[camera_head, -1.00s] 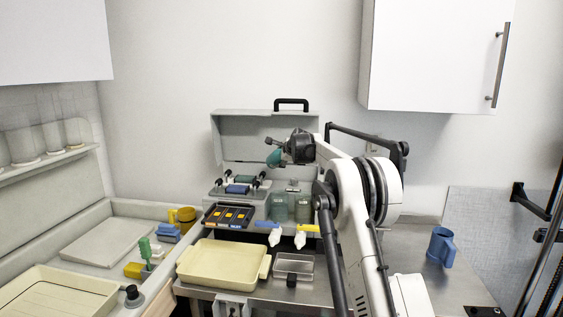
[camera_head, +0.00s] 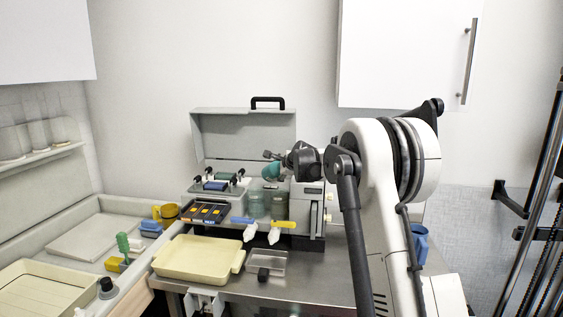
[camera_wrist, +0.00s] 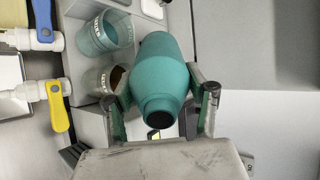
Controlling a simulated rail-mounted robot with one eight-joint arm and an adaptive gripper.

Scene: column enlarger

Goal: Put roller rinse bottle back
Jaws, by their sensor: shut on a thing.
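The roller rinse bottle, taken to be the teal bottle (camera_head: 271,172) with a dark round end, is held above the open grey case, near its processor box. In the wrist view the bottle (camera_wrist: 162,68) sits between both fingers, with its narrow dark end toward the camera. My gripper (camera_wrist: 160,98) is shut on it; in the head view my gripper (camera_head: 280,164) is at the bottle's right. Two labelled containers, one teal (camera_wrist: 103,33) and one grey-green (camera_wrist: 103,80), stand to the left below the bottle. What lies directly beneath the bottle is mostly hidden.
The open case lid (camera_head: 240,135) stands behind. A grey box (camera_head: 308,203) is right of the containers. Blue (camera_head: 243,221) and yellow-handled (camera_head: 284,224) valves stick out in front. A cream tray (camera_head: 196,260) lies at front left. A blue jug (camera_head: 420,243) is partly behind my arm.

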